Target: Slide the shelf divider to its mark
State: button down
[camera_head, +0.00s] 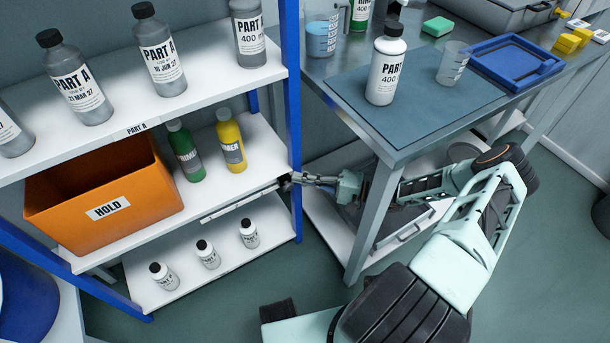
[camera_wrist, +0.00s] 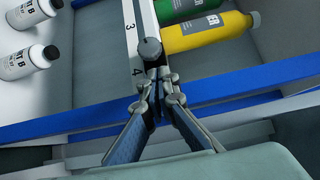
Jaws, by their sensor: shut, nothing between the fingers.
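A pale rail (camera_head: 238,204) runs along the front edge of the middle shelf. In the wrist view the numbered rail (camera_wrist: 131,35) shows the figures 3 and 4. A dark grey round knob (camera_wrist: 150,49) sits on the rail between or beside these figures, and I take it to be part of the divider; no divider panel is clear. My gripper (camera_head: 288,181) is at the right end of the rail, by the blue post. In the wrist view the gripper's fingertips (camera_wrist: 158,77) are shut and empty, just short of the knob; whether they touch it I cannot tell.
An orange HOLD bin (camera_head: 150,215), a green bottle (camera_head: 185,152) and a yellow bottle (camera_head: 230,142) stand on the middle shelf. Small white bottles (camera_head: 208,255) stand below. A blue post (camera_head: 292,110) is close to my gripper. A workbench (camera_head: 395,152) stands to the right.

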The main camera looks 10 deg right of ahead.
aim_at(284, 180)
jog(key=shift+s+a, duration=0.2)
jog(key=shift+a, duration=0.5)
jog(key=shift+s+a, duration=0.2)
jog(key=shift+a, duration=0.45)
jog(key=shift+r, duration=0.1)
